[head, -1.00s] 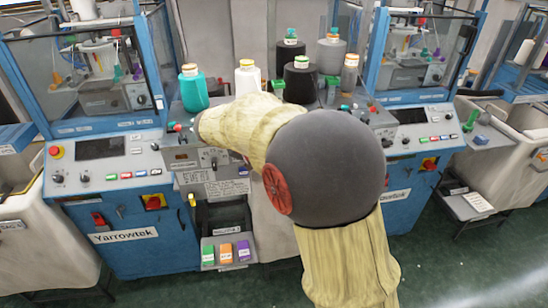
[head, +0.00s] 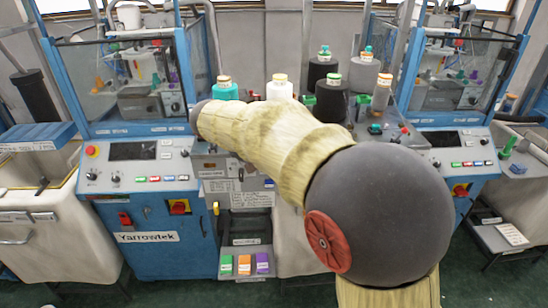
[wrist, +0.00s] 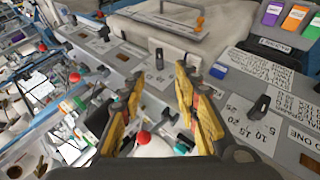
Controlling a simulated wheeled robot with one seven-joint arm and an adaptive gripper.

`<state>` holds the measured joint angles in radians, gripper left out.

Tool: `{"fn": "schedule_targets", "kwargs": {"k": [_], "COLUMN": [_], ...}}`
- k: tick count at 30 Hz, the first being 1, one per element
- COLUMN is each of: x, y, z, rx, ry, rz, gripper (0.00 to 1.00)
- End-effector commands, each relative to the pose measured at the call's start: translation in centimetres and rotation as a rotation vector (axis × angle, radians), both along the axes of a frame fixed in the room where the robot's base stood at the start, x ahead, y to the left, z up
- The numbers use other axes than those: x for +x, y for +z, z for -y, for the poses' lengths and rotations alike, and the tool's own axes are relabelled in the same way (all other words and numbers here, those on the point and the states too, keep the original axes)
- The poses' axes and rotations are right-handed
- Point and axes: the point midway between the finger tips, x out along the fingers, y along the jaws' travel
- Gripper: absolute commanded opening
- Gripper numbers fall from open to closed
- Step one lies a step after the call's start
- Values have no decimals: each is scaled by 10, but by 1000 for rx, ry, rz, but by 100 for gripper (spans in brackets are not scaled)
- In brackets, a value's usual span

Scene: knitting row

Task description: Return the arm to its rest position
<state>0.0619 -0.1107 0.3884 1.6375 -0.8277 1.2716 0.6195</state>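My arm, in a pale yellow cover with a dark round joint, fills the middle and right of the head view. My gripper (wrist: 158,95) shows in the wrist view with its two yellow-and-black fingers apart and nothing between the tips. It hangs over a grey machine panel with labels and knobs. The gripper is hidden in the head view, where the far end of the arm lies in front of the middle panel.
Knitting machines with blue frames stand left (head: 160,240) and right. Cones of yarn, among them a teal one (head: 224,92) and a white one (head: 279,90), stand on the shelf between them. A tray (head: 247,272) holds green, orange and purple blocks. Green floor lies in front.

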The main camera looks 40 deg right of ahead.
Motion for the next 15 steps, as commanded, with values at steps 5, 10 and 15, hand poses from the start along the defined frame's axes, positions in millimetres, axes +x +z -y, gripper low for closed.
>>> {"fn": "schedule_targets", "kwargs": {"k": [5, 10, 15], "x": [0, 2, -2], "y": [0, -1, -36], "z": [0, 0, -21], "rx": [0, 0, 99], "ry": [0, 28, 136], "rz": [0, -20, -101], "gripper": [32, 32, 32]}}
